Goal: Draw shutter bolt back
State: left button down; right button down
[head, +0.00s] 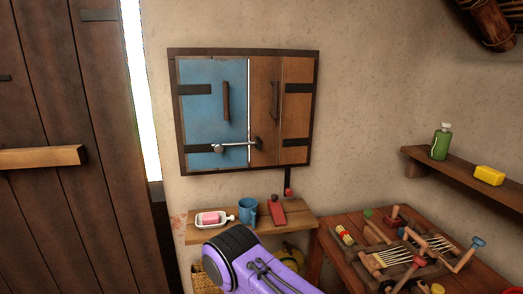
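A wall shutter (211,120) has a blue left leaf and a brown wooden right leaf (296,108) in a dark frame. Both leaves are closed, with a thin bright gap between them. The metal shutter bolt (236,145) lies roughly level across the lower part of the gap. Its rounded knob (218,149) is over the blue leaf, and its other end meets a dark bracket (259,143) on the brown leaf. Each leaf has an upright dark handle. A purple and black part of my arm shows at the bottom middle, below the shutter. Neither gripper shows.
A small wooden shelf (205,238) below the shutter holds pink soap in a dish (212,218), a blue mug (248,211) and a red object (277,211). A cluttered wooden table (336,267) stands at right. A plank door (70,100) is at left.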

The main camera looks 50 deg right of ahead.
aim_at(218, 148)
jog(key=z, duration=1.15)
jog(key=i, duration=0.2)
